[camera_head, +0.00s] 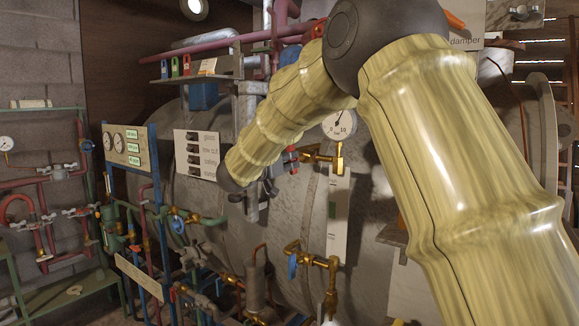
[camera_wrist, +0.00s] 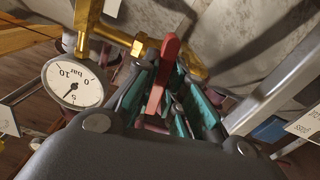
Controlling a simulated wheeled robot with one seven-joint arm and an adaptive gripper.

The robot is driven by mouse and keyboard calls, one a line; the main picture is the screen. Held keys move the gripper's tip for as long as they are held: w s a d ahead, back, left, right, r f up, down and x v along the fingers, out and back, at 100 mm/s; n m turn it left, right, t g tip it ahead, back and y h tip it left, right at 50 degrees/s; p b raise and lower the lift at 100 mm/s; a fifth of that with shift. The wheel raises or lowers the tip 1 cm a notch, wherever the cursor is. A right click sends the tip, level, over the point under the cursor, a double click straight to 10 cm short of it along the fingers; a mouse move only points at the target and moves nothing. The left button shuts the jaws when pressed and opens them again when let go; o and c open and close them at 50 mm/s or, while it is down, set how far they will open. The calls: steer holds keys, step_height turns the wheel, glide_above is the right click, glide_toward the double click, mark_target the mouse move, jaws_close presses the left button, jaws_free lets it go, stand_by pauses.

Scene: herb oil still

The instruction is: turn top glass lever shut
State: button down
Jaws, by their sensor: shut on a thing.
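The top glass lever is a red handle (camera_wrist: 164,75) in the wrist view, on a brass valve (camera_wrist: 138,43). My gripper (camera_wrist: 160,88), with teal inner pads, is shut on the red lever, which stands between its fingers. In the head view the brass valve (camera_head: 325,158) sits at the top of the upright gauge glass (camera_head: 338,215), under a round dial.
A pressure dial (camera_head: 338,124) sits just above the valve; it also shows in the wrist view (camera_wrist: 73,84). A lower brass valve with a blue lever (camera_head: 292,266) is below. A label panel (camera_head: 196,155) is left of my forearm. Pipes crowd the lower left.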

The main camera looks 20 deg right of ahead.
steer(key=shift+f+m+b, duration=0.15)
steer(key=shift+m+b, duration=0.35)
steer(key=shift+m, duration=0.5)
steer(key=c, duration=1.5)
jaws_free()
steer(key=v, duration=1.2)
